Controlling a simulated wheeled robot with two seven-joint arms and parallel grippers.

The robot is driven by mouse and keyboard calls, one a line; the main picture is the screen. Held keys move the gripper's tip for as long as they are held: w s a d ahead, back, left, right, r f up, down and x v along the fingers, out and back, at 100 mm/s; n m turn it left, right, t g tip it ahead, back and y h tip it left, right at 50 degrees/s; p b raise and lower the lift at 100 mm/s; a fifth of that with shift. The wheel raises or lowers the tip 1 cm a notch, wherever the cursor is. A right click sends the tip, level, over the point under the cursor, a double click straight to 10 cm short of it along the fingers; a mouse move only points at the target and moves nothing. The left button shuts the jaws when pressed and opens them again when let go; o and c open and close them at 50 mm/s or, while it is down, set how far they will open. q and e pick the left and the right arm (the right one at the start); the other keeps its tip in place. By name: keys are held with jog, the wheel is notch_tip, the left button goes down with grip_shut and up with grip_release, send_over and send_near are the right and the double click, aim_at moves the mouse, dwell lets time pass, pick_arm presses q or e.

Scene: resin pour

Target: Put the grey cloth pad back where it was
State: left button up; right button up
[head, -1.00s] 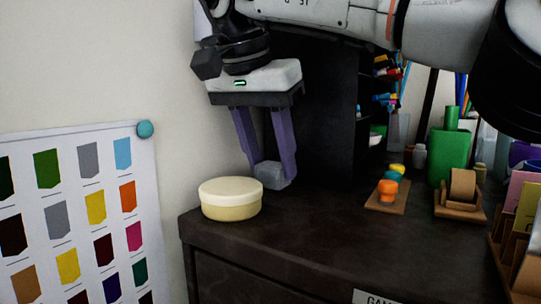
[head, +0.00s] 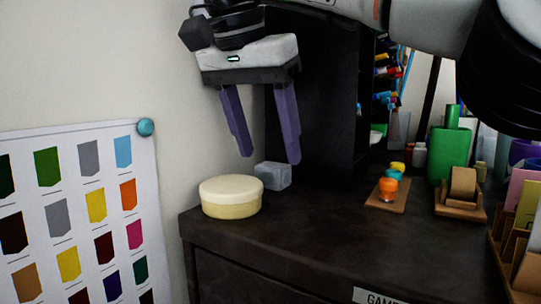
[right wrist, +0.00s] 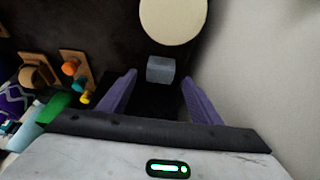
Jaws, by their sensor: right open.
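The grey cloth pad (head: 273,176) is a small grey block resting on the dark cabinet top (head: 310,225), just behind and right of a round cream tin. It also shows in the right wrist view (right wrist: 161,69), below the tin and between the lines of my fingers. My right gripper (head: 270,160) is open and empty, with purple fingers, a little above the pad and apart from it. My left gripper is not in view.
The round cream tin (head: 231,196) stands close to the pad. A dark shelf unit (head: 315,110) rises behind. To the right are a wooden strip with small coloured pots (head: 388,190), a tape holder (head: 462,190) and a green container (head: 448,155). The cabinet top's front middle is clear.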

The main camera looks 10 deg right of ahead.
jog(key=s+a, duration=0.4)
jog(key=s+a+b, duration=0.1)
jog(key=s+a, duration=0.3)
jog(key=shift+s+a+f, duration=0.1)
jog(key=shift+s+a, duration=0.1)
jog(key=shift+a, duration=0.05)
